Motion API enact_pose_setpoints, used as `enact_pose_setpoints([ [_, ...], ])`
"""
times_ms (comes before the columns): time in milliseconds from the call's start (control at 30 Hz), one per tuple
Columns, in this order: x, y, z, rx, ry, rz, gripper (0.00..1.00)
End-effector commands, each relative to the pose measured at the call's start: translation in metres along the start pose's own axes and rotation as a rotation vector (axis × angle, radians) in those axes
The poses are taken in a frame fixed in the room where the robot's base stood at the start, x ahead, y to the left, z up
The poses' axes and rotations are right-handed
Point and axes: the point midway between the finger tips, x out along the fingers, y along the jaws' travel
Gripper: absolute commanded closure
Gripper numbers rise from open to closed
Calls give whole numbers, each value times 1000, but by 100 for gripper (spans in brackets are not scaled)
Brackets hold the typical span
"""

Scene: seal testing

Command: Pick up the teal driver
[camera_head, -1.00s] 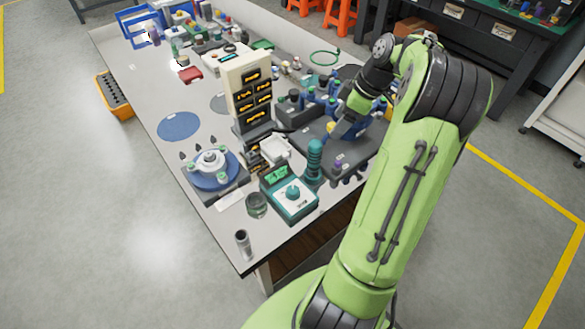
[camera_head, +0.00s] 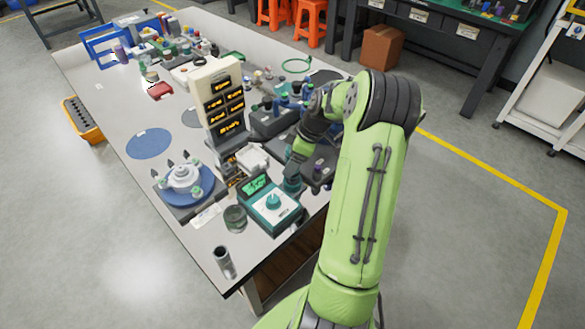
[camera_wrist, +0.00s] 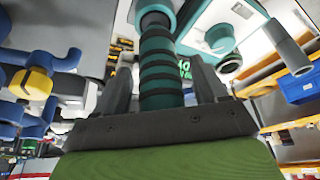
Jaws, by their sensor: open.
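The teal driver (camera_wrist: 158,62), with dark bands round its thick handle, fills the middle of the wrist view. My gripper (camera_wrist: 159,82) is open, with one dark finger on each side of the driver. Gaps show beside the handle, and whether either finger touches it I cannot tell. In the head view the driver (camera_head: 292,185) stands near the table's front right edge, just right of the teal meter. My wrist comes down over it and hides its upper part and the fingers.
The teal meter with a dial (camera_head: 272,207) is close on the left. The table's left part has bare room.

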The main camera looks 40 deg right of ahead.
Motion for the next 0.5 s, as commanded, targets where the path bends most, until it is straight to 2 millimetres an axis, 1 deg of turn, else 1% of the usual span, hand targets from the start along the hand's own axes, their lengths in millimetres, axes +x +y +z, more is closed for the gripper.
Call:
enact_pose_setpoints([
  [33, -1, 0, 0, 0, 0, 1, 28],
  [67, -1, 0, 0, 0, 0, 1, 31],
  [400, -2, 0, 0, 1, 0, 1, 83],
  [467, -2, 0, 0, 1, 0, 1, 91],
  [500, -2, 1, -1, 0, 1, 3, 97],
])
